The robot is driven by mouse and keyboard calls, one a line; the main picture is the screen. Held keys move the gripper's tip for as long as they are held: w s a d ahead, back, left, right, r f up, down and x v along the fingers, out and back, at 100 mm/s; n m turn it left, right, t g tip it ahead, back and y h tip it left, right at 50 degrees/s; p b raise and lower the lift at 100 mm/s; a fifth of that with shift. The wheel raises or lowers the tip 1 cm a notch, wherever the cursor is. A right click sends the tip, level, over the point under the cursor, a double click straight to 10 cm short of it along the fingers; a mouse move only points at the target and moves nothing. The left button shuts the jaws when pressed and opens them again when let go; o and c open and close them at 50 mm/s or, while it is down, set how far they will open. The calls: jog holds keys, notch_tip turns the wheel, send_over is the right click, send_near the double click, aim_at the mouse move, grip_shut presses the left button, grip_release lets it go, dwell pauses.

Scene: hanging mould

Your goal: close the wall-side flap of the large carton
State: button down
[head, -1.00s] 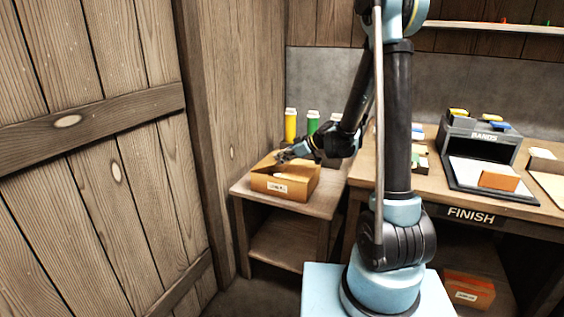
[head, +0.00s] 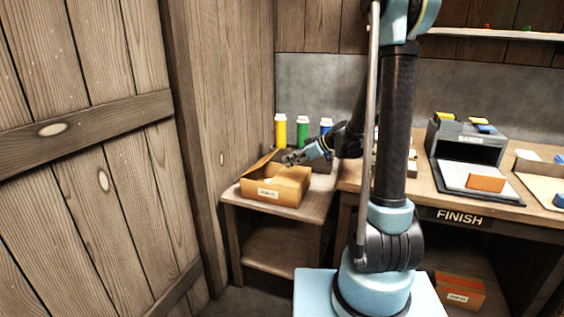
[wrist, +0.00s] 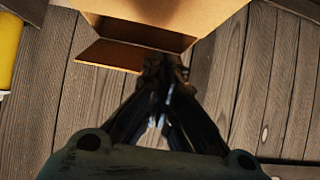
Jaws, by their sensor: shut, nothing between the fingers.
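The large carton (head: 275,192) is an orange-brown box with a white label, standing on a small side table. Its wall-side flap (head: 258,163) stands up, slanted, on the left; the top looks at least partly open. My gripper (head: 287,159) is shut and empty, just above the carton's far side and right of that flap. In the wrist view the carton (wrist: 165,12) is at the top, with a flap (wrist: 108,56) sticking out from it. My gripper (wrist: 165,65) overlaps the carton's lower edge there; I cannot tell whether it touches.
A yellow bottle (head: 281,131), a green bottle (head: 303,133) and a blue bottle (head: 326,127) stand behind the carton. The plank wall (head: 225,120) is close on the left.

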jog(key=w+a+r+h, duration=0.2)
jog(key=w+a+r, duration=0.1)
jog(key=r, duration=0.3)
jog(key=w+a+r+h, duration=0.1)
jog(key=w+a+r, duration=0.2)
jog(key=r, duration=0.4)
jog(key=shift+g, duration=0.4)
jog(key=x, duration=0.9)
jog(key=shift+s+a+f, duration=0.1)
jog(key=shift+s+f, duration=0.05)
jog(key=shift+f, duration=0.35)
jog(key=shift+s+d+f, duration=0.2)
jog(key=shift+d+f, duration=0.45)
jog(key=shift+f, duration=0.3)
jog(key=shift+s+d+f, duration=0.15)
jog(key=shift+d+f, duration=0.3)
jog(key=shift+f, duration=0.3)
